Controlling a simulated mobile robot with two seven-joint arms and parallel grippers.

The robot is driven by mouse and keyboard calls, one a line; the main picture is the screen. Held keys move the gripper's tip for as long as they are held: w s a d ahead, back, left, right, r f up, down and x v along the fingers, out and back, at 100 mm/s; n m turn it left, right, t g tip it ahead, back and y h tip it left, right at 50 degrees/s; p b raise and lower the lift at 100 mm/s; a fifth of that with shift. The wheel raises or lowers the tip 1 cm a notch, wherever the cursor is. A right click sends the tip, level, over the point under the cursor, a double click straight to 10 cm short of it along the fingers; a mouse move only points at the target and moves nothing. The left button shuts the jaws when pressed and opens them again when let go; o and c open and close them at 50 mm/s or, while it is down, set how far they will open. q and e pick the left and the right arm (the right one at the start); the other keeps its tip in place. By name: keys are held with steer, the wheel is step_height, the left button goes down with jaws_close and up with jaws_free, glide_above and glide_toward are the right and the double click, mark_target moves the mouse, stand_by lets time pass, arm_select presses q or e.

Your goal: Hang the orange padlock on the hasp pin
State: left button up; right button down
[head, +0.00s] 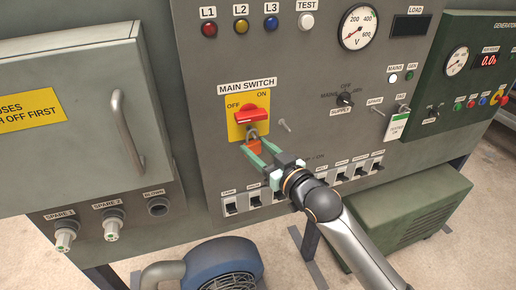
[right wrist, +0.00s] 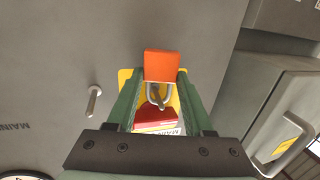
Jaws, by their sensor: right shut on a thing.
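The orange padlock (head: 254,146) is between the green fingers of my right gripper (head: 257,150), just below the red main switch handle (head: 252,114) on its yellow plate (head: 235,132). In the right wrist view the padlock body (right wrist: 162,65) is gripped, with its grey shackle (right wrist: 149,97) pointing toward the red handle (right wrist: 155,117). A small brownish metal piece, perhaps the hasp pin (right wrist: 158,98), shows within the shackle's outline. I cannot tell whether the shackle is around it or only in front of it. My left gripper is not in view.
A bare metal peg (head: 285,125) sticks out of the panel right of the switch. A row of breaker switches (head: 254,202) lies below. The grey cabinet (head: 70,150) with a handle is at left, and a blue motor (head: 230,265) stands below.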

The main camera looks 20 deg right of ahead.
steer(key=shift+c, duration=1)
jaws_free()
steer(key=shift+s+d, duration=0.15)
steer(key=shift+s, duration=0.35)
steer(key=b+v, duration=0.1)
steer(key=v, duration=1)
steer(key=shift+s, duration=0.25)
